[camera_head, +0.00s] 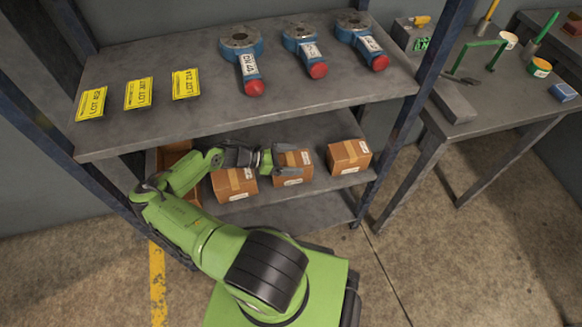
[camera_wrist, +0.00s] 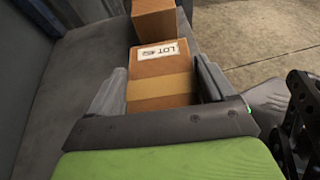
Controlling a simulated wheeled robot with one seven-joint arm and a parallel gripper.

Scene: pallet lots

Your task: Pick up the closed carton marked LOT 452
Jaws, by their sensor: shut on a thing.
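A closed brown carton (camera_wrist: 160,68) with a tan tape band sits between the two fingers of my gripper (camera_wrist: 159,88) in the wrist view. Its white label begins "LOT 45"; the last digit is hard to read. In the head view my gripper (camera_head: 284,164) is at this carton (camera_head: 296,158), the middle one of the row on the lower shelf. The fingers are shut on its two sides. I cannot tell whether its base touches the shelf.
Another carton (camera_head: 234,184) stands to the left and one (camera_head: 348,156) to the right on the lower shelf (camera_head: 345,181). The upper shelf (camera_head: 190,118) hangs above, with yellow lot cards (camera_head: 138,94) and blue valves (camera_head: 241,45). A workbench (camera_head: 500,110) stands to the right.

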